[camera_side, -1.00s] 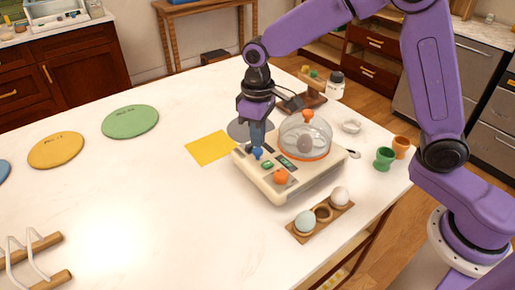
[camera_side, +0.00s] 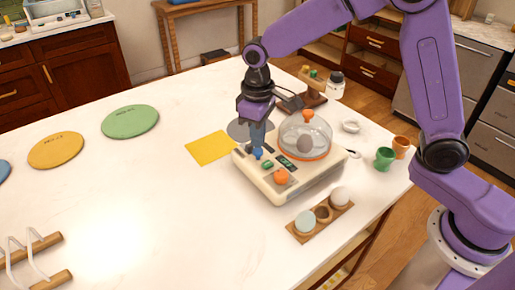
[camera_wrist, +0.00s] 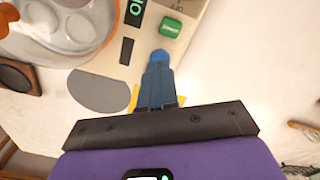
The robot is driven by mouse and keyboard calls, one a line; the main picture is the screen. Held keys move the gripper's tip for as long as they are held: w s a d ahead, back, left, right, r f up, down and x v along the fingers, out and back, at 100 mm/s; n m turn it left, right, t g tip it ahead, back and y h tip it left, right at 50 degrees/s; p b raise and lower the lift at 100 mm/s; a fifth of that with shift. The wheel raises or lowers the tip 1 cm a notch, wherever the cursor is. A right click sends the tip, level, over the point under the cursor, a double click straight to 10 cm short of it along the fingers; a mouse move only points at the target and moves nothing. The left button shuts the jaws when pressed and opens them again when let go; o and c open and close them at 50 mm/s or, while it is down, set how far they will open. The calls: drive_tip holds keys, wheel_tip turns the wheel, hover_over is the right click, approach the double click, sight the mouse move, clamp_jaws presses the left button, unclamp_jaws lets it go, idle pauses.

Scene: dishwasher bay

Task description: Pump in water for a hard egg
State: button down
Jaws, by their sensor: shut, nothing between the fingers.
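The egg cooker (camera_side: 312,180) is a cream box with a clear dome (camera_side: 318,128) over one egg (camera_side: 305,145). On its panel are a blue button (camera_side: 256,154), a green button (camera_side: 267,165), an orange knob (camera_side: 281,176) and a small dark display (camera_side: 287,162). My gripper (camera_side: 258,143) points down, shut and empty, with its tips at the blue button. In the wrist view the fingertips (camera_wrist: 159,72) cover part of the blue button (camera_wrist: 159,55), and the green button (camera_wrist: 170,27) is beside it. I cannot tell how far the blue button is pressed.
A wooden holder (camera_side: 324,213) with two eggs and an empty middle hole is in front of the cooker. Green (camera_side: 384,158) and orange (camera_side: 401,147) egg cups stand to the right.

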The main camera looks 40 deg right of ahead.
drive_tip(key=shift+f, duration=1.25)
drive_tip(key=shift+r, duration=0.1)
idle(0.4)
drive_tip(key=shift+r, duration=1.25)
drive_tip(key=shift+f, duration=1.2)
idle(0.5)
drive_tip(key=shift+r, duration=1.2)
